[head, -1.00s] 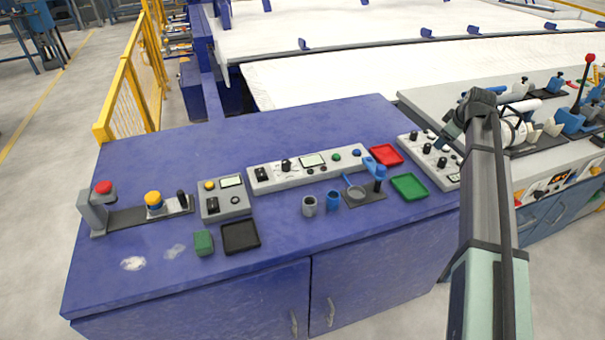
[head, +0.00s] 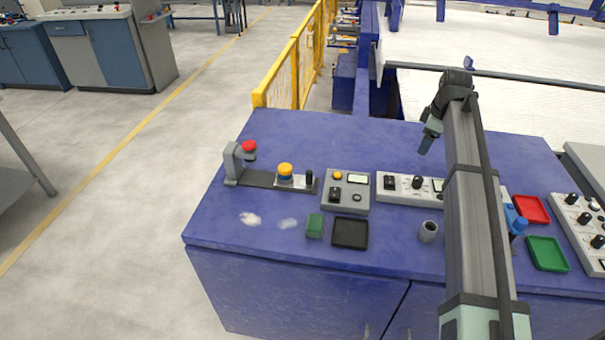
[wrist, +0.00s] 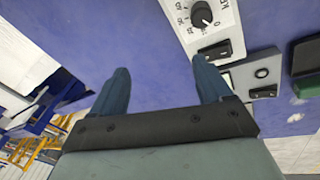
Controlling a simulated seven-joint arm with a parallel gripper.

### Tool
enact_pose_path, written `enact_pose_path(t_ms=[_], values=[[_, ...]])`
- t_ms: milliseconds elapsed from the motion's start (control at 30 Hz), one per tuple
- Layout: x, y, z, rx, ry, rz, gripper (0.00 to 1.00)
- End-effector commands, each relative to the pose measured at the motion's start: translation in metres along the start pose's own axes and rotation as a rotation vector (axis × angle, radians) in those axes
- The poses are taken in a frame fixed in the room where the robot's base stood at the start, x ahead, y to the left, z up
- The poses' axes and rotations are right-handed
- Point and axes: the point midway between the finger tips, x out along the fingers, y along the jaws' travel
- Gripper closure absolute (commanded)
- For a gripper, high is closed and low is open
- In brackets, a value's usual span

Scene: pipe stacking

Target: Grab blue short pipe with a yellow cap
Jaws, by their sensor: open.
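I do not see a blue short pipe with a yellow cap clearly in either view. My gripper (head: 430,137) is above the blue bench, toward its back edge, in the head view. In the wrist view, its two blue fingers are spread apart with bare blue bench top between them (wrist: 160,72); it is open and empty. My forearm crosses the right part of the head view and hides the bench items behind it, including where the small blue cup stood earlier.
The blue bench (head: 225,225) holds a red-topped clamp (head: 249,147), a yellow button (head: 285,170), control boxes (head: 345,190), a black tray (head: 350,233), a green block (head: 315,226), a grey cup (head: 428,231), and red (head: 532,209) and green (head: 547,253) trays. A yellow fence (head: 295,70) stands behind.

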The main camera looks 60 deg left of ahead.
Motion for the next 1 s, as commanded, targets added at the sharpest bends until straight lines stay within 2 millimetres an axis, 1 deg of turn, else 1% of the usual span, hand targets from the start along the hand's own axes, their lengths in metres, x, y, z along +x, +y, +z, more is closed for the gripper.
enact_pose_path(t_ms=[33,67,100,167,200,267,300,367,400,467,500,600,700,800,900,1000], values=[[0.000,-0.006,-0.031,-0.042,-0.001,-0.015,0.22],[0.000,-0.011,-0.047,-0.065,-0.003,-0.025,0.22],[0.000,-0.018,-0.067,-0.095,-0.004,-0.037,0.22],[0.000,-0.029,-0.098,-0.142,-0.008,-0.056,0.22],[-0.001,-0.037,-0.118,-0.172,-0.010,-0.067,0.22],[-0.002,-0.051,-0.148,-0.218,-0.014,-0.086,0.22],[-0.003,-0.060,-0.168,-0.248,-0.017,-0.097,0.22],[-0.004,-0.075,-0.197,-0.295,-0.022,-0.115,0.22],[-0.005,-0.085,-0.216,-0.326,-0.026,-0.125,0.22],[-0.007,-0.102,-0.245,-0.371,-0.031,-0.143,0.22],[-0.009,-0.113,-0.263,-0.401,-0.034,-0.153,0.22],[-0.013,-0.141,-0.305,-0.473,-0.043,-0.179,0.22],[-0.018,-0.167,-0.339,-0.532,-0.052,-0.199,0.22],[-0.021,-0.187,-0.362,-0.576,-0.059,-0.214,0.22],[-0.024,-0.200,-0.377,-0.604,-0.064,-0.223,0.22],[-0.024,-0.206,-0.382,-0.615,-0.066,-0.227,0.22]])
